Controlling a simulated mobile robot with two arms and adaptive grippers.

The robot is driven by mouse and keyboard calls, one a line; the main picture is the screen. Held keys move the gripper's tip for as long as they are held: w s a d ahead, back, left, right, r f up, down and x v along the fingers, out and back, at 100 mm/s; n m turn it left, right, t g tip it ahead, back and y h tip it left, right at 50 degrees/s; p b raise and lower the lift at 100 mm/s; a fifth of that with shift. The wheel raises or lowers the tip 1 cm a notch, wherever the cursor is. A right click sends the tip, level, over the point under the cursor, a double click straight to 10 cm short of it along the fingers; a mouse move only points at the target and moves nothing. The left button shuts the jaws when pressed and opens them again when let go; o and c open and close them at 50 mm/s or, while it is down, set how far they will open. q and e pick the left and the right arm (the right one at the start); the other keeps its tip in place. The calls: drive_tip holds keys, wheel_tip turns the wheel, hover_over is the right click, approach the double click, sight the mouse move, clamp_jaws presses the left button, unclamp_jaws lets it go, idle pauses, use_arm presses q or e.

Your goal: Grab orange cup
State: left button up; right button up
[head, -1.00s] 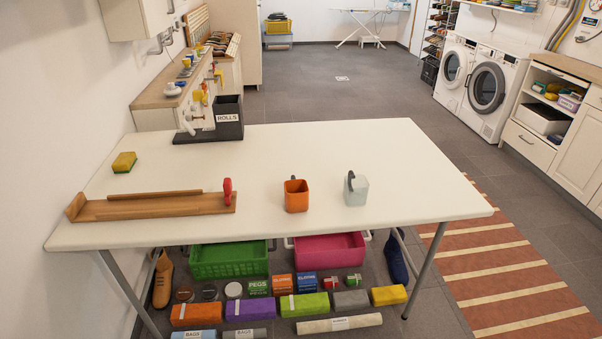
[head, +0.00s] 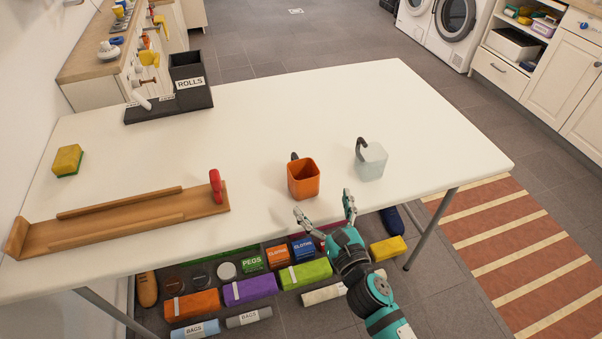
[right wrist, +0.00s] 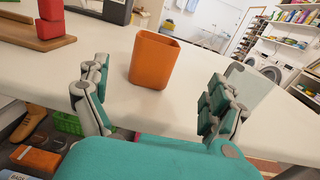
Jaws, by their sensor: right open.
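The orange cup (head: 303,180) stands upright on the white table (head: 270,115) near its front edge, its dark handle at the back. My right gripper (head: 323,207) is open and empty, just in front of the cup at the table's front edge. In the right wrist view the orange cup (right wrist: 153,61) is ahead, between and beyond the two spread fingers (right wrist: 155,100), not touching them. My left gripper is not in view.
A pale grey cup (head: 371,162) stands right of the orange one. A wooden tray (head: 120,228) with a red piece (head: 215,186) lies left. A sponge (head: 67,160) and a dark rolls holder (head: 188,80) are farther left. The table's right side is clear.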

sight(311, 185)
drive_tip(key=x, duration=0.6)
drive_tip(key=shift+w+a+f+b, duration=0.1)
drive_tip(key=shift+w+a+b, duration=0.15)
drive_tip(key=shift+b, duration=0.1)
drive_tip(key=shift+w+a, duration=0.15)
drive_tip(key=shift+w, duration=0.25)
drive_tip(key=x, duration=0.2)
drive_tip(key=b+x, duration=0.1)
drive_tip(key=x, duration=0.1)
drive_tip(key=shift+w+a, duration=0.3)
drive_tip(key=shift+a, duration=0.1)
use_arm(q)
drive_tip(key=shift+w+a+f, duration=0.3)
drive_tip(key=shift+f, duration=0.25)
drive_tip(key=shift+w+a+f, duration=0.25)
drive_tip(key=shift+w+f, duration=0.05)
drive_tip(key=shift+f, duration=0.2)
use_arm(e)
drive_tip(key=shift+c, duration=0.4)
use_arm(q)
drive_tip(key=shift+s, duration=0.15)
use_arm(e)
drive_tip(key=c, duration=1.1)
drive_tip(key=shift+o, duration=0.2)
